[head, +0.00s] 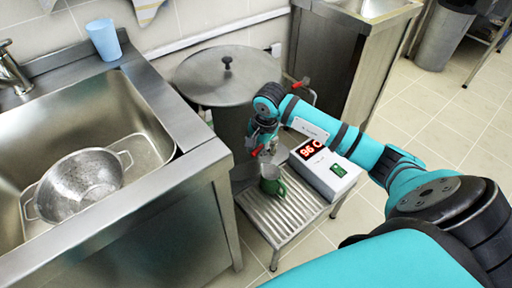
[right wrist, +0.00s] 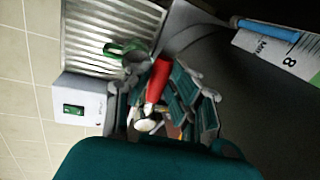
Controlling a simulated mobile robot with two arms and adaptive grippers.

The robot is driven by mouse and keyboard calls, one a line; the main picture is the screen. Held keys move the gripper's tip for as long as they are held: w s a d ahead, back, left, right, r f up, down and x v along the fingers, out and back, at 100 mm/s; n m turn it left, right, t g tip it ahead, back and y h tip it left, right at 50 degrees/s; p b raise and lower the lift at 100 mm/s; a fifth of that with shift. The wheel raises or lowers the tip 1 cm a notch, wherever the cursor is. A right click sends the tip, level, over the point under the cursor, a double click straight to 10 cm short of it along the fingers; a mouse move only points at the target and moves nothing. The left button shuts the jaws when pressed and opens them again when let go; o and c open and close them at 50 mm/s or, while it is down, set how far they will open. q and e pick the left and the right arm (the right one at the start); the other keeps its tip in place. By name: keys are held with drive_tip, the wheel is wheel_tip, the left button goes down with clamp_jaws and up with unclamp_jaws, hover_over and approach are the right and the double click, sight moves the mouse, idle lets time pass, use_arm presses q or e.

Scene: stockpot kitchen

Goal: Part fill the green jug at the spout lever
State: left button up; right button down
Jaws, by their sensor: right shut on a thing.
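The green jug (head: 272,182) stands upright on the slatted metal stand (head: 262,212), below the front of the big lidded stockpot (head: 225,76). It also shows in the right wrist view (right wrist: 127,49). My right gripper (head: 262,143) is at the pot's spout, above the jug. In the right wrist view the red spout lever (right wrist: 157,82) lies between the gripper's fingers (right wrist: 172,100), and the gripper is shut on it. Most of the spout is hidden by the gripper. I cannot tell the level in the jug or whether anything flows. My left gripper is out of view.
A white box with a red digital display (head: 311,149) and a green switch stands right of the jug. A blue level tube (right wrist: 268,28) with a label shows on the pot. A sink with a colander (head: 82,182) and a blue cup (head: 103,40) are at left.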

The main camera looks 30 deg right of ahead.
use_arm(q)
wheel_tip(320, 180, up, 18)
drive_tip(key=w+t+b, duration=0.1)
drive_tip(key=b, duration=0.6)
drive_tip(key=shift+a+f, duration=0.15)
use_arm(e)
drive_tip(key=s+d+n+g+y, duration=0.1)
drive_tip(key=s+d+n, duration=0.3)
drive_tip(key=n, duration=0.6)
drive_tip(key=shift+s+d+n+y, duration=0.3)
drive_tip(key=shift+s+n, duration=0.1)
drive_tip(key=shift+s, duration=0.25)
drive_tip(key=c, duration=1.2)
unclamp_jaws()
drive_tip(key=v, duration=1.2)
drive_tip(key=shift+w, duration=0.1)
drive_tip(key=shift+a, duration=0.1)
